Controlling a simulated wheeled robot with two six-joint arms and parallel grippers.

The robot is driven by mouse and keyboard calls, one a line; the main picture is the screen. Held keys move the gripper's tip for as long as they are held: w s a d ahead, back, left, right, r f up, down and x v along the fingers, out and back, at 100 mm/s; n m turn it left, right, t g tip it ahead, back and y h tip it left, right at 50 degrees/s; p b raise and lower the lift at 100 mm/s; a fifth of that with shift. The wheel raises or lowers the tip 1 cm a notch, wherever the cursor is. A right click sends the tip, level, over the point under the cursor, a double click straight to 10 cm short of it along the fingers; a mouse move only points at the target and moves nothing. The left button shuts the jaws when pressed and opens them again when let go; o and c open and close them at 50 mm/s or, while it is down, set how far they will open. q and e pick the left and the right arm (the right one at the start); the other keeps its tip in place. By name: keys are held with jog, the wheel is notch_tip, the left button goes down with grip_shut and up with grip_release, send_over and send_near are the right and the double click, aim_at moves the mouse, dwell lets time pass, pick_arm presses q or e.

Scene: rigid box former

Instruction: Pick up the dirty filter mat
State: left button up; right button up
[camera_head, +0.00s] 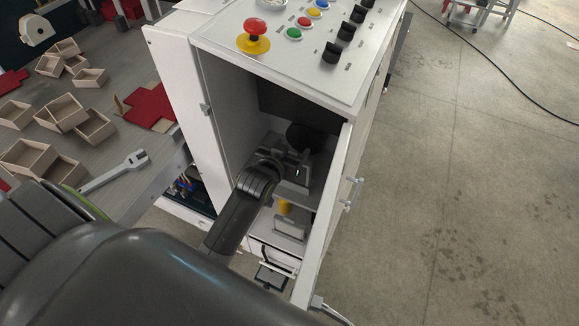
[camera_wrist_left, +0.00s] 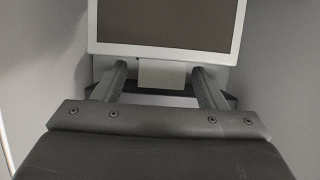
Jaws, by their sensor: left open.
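In the left wrist view, a panel with a white frame and a flat grey-brown face (camera_wrist_left: 168,22) fills the top; it looks like the dirty filter mat. A small pale tab (camera_wrist_left: 162,74) shows below its lower edge, between my fingers in the picture. My left gripper (camera_wrist_left: 158,70) is open, a finger on each side of the tab, with nothing seen clamped. Contact cannot be told. In the head view my left gripper (camera_head: 294,165) is inside the white cabinet, partly hidden by its own wrist. The mat is not clearly seen there. My right gripper is not in view.
The cabinet's side walls and open door (camera_head: 335,215) stand close around my arm. A control panel with a red emergency button (camera_head: 264,29) is on top. A yellow item (camera_head: 284,207) is low inside. A table with wooden boxes (camera_head: 60,112) and a wrench (camera_head: 120,168) is left.

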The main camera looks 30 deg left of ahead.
pick_arm(q)
jog(key=shift+x, duration=0.85)
jog(key=shift+s, duration=0.1)
jog(key=c, duration=1.4)
